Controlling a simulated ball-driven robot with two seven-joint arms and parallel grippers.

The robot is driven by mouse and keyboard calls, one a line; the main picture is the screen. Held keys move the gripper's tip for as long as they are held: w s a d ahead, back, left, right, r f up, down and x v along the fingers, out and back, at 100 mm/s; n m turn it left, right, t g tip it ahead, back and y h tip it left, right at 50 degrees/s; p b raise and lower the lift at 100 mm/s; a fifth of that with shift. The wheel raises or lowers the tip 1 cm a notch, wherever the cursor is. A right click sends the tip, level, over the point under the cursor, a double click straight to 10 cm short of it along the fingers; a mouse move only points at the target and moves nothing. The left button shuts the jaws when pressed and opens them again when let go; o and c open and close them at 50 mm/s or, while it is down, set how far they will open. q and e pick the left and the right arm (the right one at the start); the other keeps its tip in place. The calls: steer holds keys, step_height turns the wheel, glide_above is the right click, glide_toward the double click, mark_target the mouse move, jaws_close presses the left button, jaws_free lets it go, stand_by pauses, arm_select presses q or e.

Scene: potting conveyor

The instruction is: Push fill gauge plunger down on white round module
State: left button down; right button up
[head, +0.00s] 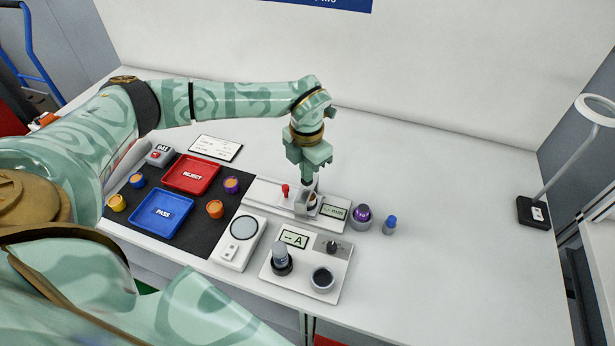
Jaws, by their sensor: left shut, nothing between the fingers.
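My left gripper (309,184) points straight down, shut and empty, over the white gauge fixture (262,190) near the middle of the table. Its fingertips are right above or touching a small round module (312,200) with a pale body and a dark orange-brown part. The fingers hide the module's top and the plunger, so I cannot tell whether they touch or how far down the plunger is. A red-topped lever (285,190) stands just left of the fingers. A small display (333,212) is to their right. My right gripper is not in view.
A purple-topped round module (361,216) and a blue-capped piece (389,224) stand to the right. In front are a scale (231,253) and a tester panel (322,255). Red (193,159) and blue (145,229) trays lie left.

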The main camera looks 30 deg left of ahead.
arm_select(q)
steer(key=shift+f, duration=0.55)
stand_by(0.5)
step_height(320, 180, up, 8)
steer(key=p, duration=0.6)
steer(key=shift+p, duration=0.4)
